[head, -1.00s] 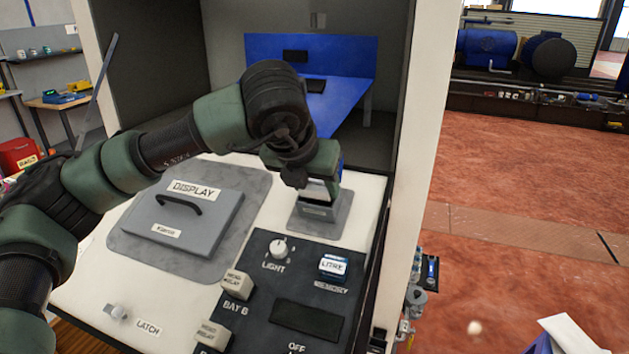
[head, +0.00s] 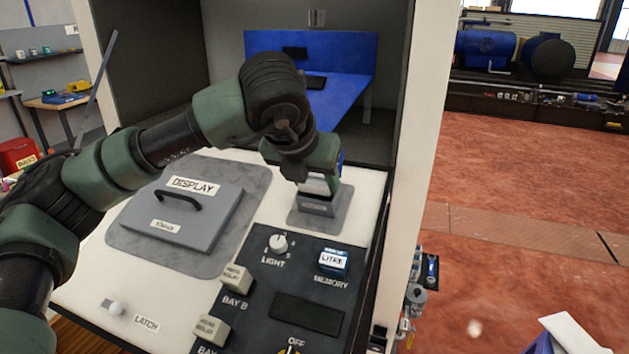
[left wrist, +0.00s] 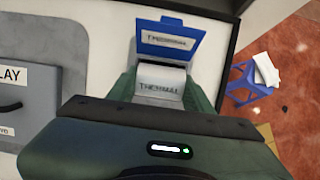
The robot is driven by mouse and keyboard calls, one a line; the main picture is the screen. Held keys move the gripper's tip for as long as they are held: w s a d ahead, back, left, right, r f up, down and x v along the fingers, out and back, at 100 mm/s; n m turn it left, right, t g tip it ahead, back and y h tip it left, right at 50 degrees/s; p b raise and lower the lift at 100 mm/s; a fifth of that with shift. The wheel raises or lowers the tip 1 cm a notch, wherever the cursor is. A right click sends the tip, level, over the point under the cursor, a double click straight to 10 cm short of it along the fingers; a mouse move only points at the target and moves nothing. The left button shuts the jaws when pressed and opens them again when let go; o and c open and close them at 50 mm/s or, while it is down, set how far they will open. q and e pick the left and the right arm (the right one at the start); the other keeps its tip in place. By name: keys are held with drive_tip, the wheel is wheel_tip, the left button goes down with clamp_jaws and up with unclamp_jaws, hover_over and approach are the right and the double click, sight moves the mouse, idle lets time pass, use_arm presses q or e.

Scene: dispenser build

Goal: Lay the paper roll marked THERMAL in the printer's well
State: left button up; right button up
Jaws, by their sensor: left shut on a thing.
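The printer (head: 318,206) is a small grey box on a grey pad at the back right of the white console. Its blue lid stands up and shows in the left wrist view (left wrist: 170,42) with a label on it. My left gripper (head: 318,180) is over the printer, pointing down. It is shut on the white paper roll marked THERMAL (left wrist: 160,86), which lies between the green fingers just in front of the lid. The well is hidden by the roll and fingers, so I cannot tell whether the roll touches its floor. My right gripper is not in view.
The grey DISPLAY cover (head: 185,215) with a black handle lies left of the printer. A white cabinet post (head: 420,150) stands close on the right.

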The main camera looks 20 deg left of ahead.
use_arm(q)
drive_tip(key=shift+s+f, duration=0.1)
drive_tip(key=shift+f, duration=0.25)
drive_tip(key=o, duration=1.6)
drive_tip(key=shift+o, duration=0.2)
drive_tip(key=shift+f, duration=0.15)
drive_tip(key=shift+w+r+p, duration=0.25)
drive_tip(key=shift+r+p, duration=0.1)
drive_tip(key=shift+r, duration=0.7)
wheel_tip(320, 180, up, 3)
drive_tip(key=shift+s+d+r+p, duration=0.1)
drive_tip(key=shift+s+r+p, duration=0.05)
drive_tip(key=shift+p, duration=0.4)
drive_tip(key=shift+r+p, duration=0.4)
drive_tip(key=shift+r, duration=0.65)
